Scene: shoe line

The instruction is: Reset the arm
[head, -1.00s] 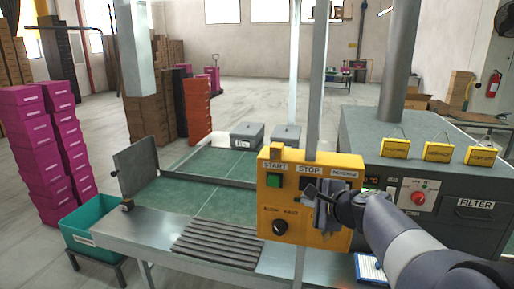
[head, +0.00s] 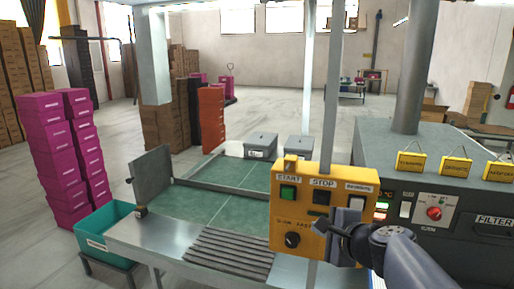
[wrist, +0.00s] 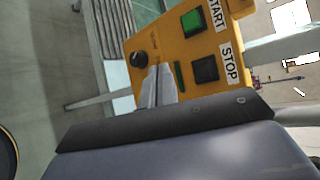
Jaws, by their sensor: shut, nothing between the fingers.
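My gripper (head: 342,232) is at the right side of the yellow control box in the head view, with my arm reaching in from the lower right. In the wrist view my gripper's fingers (wrist: 155,88) are together and empty, in front of the yellow control box (wrist: 180,40). The box also shows in the head view (head: 300,220), with a green START button (head: 288,193), a black STOP button (head: 321,197), a switch at its upper right and a black knob (head: 292,240). The gripper hides part of the box's lower right. I cannot tell whether it touches the box.
A green conveyor belt (head: 235,208) with a ribbed metal ledge (head: 228,255) lies left of the box. A grey machine (head: 440,150) with yellow tags stands at right. A metal post rises behind the box. A teal bin (head: 107,228) and magenta boxes (head: 60,150) stand left.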

